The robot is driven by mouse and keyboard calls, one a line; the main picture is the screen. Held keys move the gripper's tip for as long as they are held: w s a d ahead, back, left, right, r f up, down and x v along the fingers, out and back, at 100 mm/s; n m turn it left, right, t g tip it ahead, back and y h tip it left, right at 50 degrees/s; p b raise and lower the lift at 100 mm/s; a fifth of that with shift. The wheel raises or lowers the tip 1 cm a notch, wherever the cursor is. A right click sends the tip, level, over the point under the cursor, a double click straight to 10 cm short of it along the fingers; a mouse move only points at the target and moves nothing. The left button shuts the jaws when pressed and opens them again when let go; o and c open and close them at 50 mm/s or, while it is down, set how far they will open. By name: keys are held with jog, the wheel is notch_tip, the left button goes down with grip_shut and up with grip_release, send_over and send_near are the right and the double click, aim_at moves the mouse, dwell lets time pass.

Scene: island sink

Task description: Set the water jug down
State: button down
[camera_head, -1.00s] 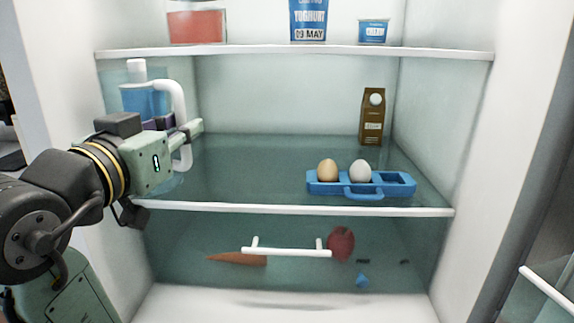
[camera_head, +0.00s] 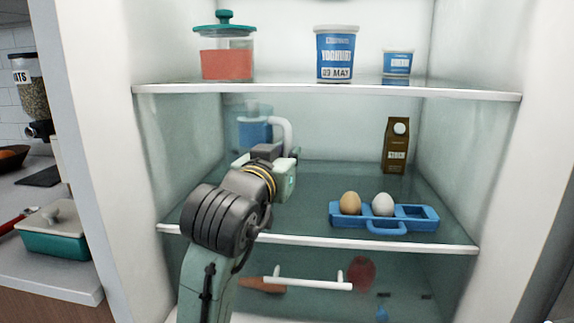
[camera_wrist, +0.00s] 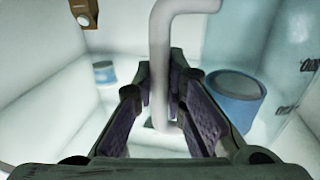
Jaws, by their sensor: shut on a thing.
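The water jug (camera_head: 254,133) is clear with blue water and a white handle (camera_head: 285,134). It is upright inside the fridge, above the left part of the middle glass shelf (camera_head: 310,180). My gripper (camera_wrist: 163,108) is shut on the jug's handle, which runs between the two fingers in the wrist view (camera_wrist: 160,60). In the head view my wrist and arm hide the jug's lower part, so I cannot tell whether its base touches the shelf.
A blue egg tray (camera_head: 350,222) with two eggs and a brown carton (camera_head: 396,146) stand on the shelf's right. Above, the upper shelf (camera_head: 330,92) carries a red-filled jar (camera_head: 227,55) and two tubs (camera_head: 336,53) (camera_head: 397,64). Bare shelf lies between jug and tray.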

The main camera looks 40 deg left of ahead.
jog(key=shift+f, duration=1.25)
jog(key=shift+f, duration=0.2)
jog(key=c, duration=1.6)
grip_release()
jog(key=shift+c, duration=0.2)
jog(key=shift+r, duration=0.3)
jog(key=b+v, duration=0.2)
jog(key=v, duration=1)
jog(key=shift+f, duration=0.2)
